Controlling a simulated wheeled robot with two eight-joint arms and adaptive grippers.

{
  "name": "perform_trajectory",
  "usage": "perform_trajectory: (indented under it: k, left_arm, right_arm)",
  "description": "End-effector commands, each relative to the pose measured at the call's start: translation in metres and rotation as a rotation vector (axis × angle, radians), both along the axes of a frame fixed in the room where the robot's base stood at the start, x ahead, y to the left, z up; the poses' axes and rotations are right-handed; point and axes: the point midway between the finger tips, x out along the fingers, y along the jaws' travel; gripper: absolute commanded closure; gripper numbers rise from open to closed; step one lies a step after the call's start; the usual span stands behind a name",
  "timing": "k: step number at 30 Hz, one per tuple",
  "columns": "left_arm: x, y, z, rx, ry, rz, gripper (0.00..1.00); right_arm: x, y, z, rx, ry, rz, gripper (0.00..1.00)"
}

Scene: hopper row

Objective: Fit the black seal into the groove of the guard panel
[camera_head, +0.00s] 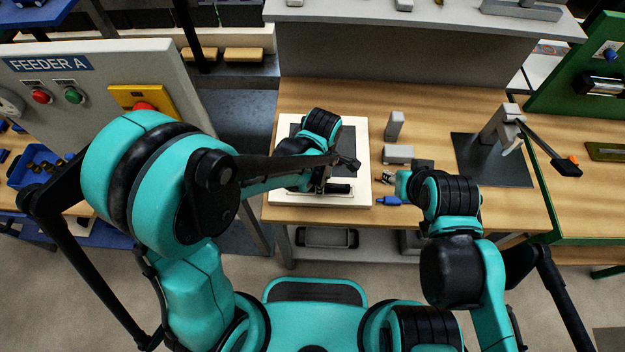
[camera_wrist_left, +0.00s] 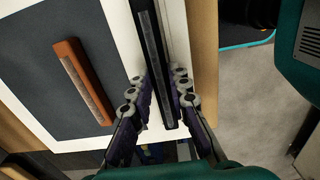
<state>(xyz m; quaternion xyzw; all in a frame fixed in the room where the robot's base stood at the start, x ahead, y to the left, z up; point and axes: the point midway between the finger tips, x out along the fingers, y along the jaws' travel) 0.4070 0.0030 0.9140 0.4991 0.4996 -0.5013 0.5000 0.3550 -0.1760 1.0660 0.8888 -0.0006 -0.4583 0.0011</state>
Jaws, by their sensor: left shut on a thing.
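The guard panel (camera_head: 362,130) is a white frame with a dark grey middle, lying flat on the wooden bench. In the left wrist view its white border (camera_wrist_left: 122,38) runs beside the long black seal (camera_wrist_left: 153,58). My left gripper (camera_head: 325,187) is over the panel's near part; in the left wrist view its fingers (camera_wrist_left: 160,100) are closed on the seal from both sides. I cannot tell whether the seal sits in the groove or just above it. My right gripper (camera_head: 389,178) is low over the bench, right of the panel; its finger opening is unclear.
A brown bar (camera_wrist_left: 82,80) lies on the panel's dark middle. Grey blocks (camera_head: 394,125) and a blue item (camera_head: 388,200) are right of the panel. A stand on a dark plate (camera_head: 487,160) is farther right. The feeder cabinet (camera_head: 95,75) is at left.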

Motion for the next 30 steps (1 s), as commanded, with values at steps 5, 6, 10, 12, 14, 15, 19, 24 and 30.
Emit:
perform_trajectory:
  k: [5,6,10,12,14,15,19,24,30]
  left_arm:
    - [-0.001,-0.001,-0.001,0.001,-0.001,0.002,1.0]
    - [-0.001,-0.001,-0.001,0.001,-0.001,0.002,1.0]
    - [-0.001,-0.001,-0.004,0.001,-0.001,0.001,1.0]
    - [-0.001,-0.001,-0.004,0.001,-0.001,0.001,0.7]
    - [-0.001,0.0,-0.004,0.001,-0.001,0.001,0.62]
    - [-0.001,0.0,-0.004,0.001,-0.001,0.001,0.62]
    - [-0.001,-0.001,-0.003,0.001,0.0,0.001,0.62]
    - [-0.001,-0.001,-0.002,0.0,0.0,0.001,0.62]
    - [-0.001,-0.001,0.02,0.0,0.0,0.001,0.62]
  right_arm:
    - [0.0,0.0,0.0,0.0,0.0,0.0,0.6]
    - [0.0,0.0,0.0,0.0,0.0,0.0,0.6]
    - [0.0,0.0,-0.004,0.0,0.0,0.0,0.6]
    - [0.0,0.0,-0.003,0.0,0.0,0.0,0.6]
    - [0.0,0.0,-0.003,0.0,0.0,0.0,0.6]
    - [0.0,0.0,-0.003,0.0,0.0,0.0,0.6]
    - [0.0,0.0,-0.003,0.0,0.0,0.0,0.6]
    - [0.0,0.0,-0.002,0.0,0.0,0.0,0.6]
    - [0.0,0.0,0.009,0.0,0.0,0.0,0.6]
